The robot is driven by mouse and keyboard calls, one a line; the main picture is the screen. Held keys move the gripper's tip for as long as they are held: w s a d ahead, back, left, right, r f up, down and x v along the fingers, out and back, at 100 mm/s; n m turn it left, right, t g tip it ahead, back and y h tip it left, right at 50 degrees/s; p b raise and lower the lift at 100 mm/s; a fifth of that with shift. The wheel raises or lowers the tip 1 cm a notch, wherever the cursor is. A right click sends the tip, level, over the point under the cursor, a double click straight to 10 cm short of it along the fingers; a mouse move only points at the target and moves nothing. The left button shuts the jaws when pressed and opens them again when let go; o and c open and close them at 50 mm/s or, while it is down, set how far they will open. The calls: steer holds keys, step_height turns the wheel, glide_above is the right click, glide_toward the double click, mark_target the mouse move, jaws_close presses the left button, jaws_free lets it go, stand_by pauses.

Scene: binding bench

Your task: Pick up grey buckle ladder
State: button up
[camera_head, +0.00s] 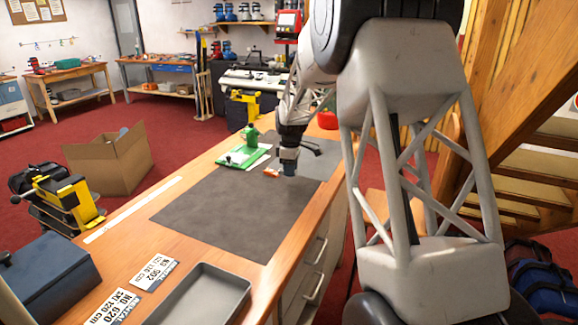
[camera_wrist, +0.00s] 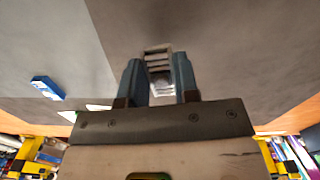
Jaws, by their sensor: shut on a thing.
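The grey buckle ladder (camera_wrist: 157,52) is a small light grey piece with crossbars, between the two blue fingers of my gripper (camera_wrist: 159,72) in the wrist view. The fingers are shut on it, and its far end sticks out past the fingertips. In the head view my gripper (camera_head: 289,165) points down over the far part of the bench. The buckle cannot be made out there. How far it is above the mat is hard to tell.
A dark grey mat (camera_head: 230,212) covers the bench middle. A small blue piece (camera_wrist: 47,87) lies left of my gripper in the wrist view. An orange piece (camera_head: 272,172), a green board (camera_head: 243,157) and a green bottle (camera_head: 252,136) are nearby. A grey tray (camera_head: 205,299) stands in front.

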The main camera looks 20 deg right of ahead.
steer(key=shift+s+a, duration=0.1)
steer(key=shift+s, duration=0.45)
stand_by(0.4)
steer(key=shift+w+a+r+m, duration=0.15)
steer(key=shift+w+a+m, duration=0.1)
steer(key=shift+a, duration=0.1)
steer(key=shift+w+a+r+m, duration=0.1)
steer(key=shift+a+r+m, duration=0.05)
steer(key=shift+a+m, duration=0.15)
steer(key=shift+w+a+r+m, duration=1.25)
steer(key=shift+a+m, duration=1.3)
steer(key=shift+a, duration=1.1)
steer(key=shift+w+a+r+m, duration=1.25)
steer(key=shift+a+m, duration=1.25)
steer(key=shift+a, duration=1.15)
steer(key=w+d+n, duration=0.2)
steer(key=w+n, duration=0.7)
steer(key=w, duration=1.1)
steer(key=shift+d+f, duration=0.2)
steer(key=shift+f, duration=0.05)
